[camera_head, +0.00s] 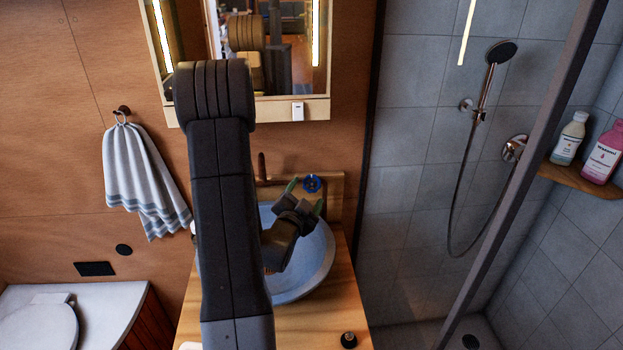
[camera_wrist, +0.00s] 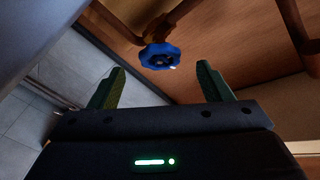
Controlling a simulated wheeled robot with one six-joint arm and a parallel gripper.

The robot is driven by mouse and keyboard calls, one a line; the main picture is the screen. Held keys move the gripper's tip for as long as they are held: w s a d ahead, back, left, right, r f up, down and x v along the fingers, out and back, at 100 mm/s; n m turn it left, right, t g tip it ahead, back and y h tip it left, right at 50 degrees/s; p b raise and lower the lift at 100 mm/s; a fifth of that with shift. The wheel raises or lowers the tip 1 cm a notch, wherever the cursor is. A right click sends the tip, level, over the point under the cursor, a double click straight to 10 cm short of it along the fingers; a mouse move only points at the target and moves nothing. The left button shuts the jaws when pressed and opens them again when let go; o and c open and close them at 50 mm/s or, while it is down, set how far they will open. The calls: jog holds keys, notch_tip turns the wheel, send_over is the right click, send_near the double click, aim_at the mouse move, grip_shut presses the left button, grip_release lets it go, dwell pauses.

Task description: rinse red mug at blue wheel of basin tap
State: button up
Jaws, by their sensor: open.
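The blue wheel (camera_head: 312,184) of the basin tap sits at the back of the basin, and it also shows in the wrist view (camera_wrist: 160,55), on a copper-coloured pipe. My gripper (camera_head: 305,195) is over the back right part of the basin, close in front of the wheel. In the wrist view its green fingertips (camera_wrist: 160,80) are spread, with the wheel beyond the gap between them and nothing held. The pale blue round basin (camera_head: 318,262) stands on a wooden counter and is partly hidden by my arm. I see no red mug in either view.
A mirror cabinet (camera_head: 305,108) hangs above the basin. A striped towel (camera_head: 145,175) hangs at left, above a white toilet (camera_head: 75,310). A shower door frame (camera_head: 530,150) stands at right. The wooden counter (camera_head: 310,325) is mostly bare, with a small dark object (camera_head: 348,340) at its front.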

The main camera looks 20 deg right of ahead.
aim_at(311, 187)
jog(key=p+x, duration=0.1)
jog(key=x, duration=0.5)
jog(key=shift+p, duration=0.3)
jog(key=shift+s, duration=0.1)
jog(key=c, duration=1)
jog(key=shift+f, duration=0.1)
jog(key=shift+o, duration=0.2)
jog(key=shift+f+n+b, duration=0.1)
jog(key=shift+n+b, duration=0.2)
jog(key=shift+b, duration=0.6)
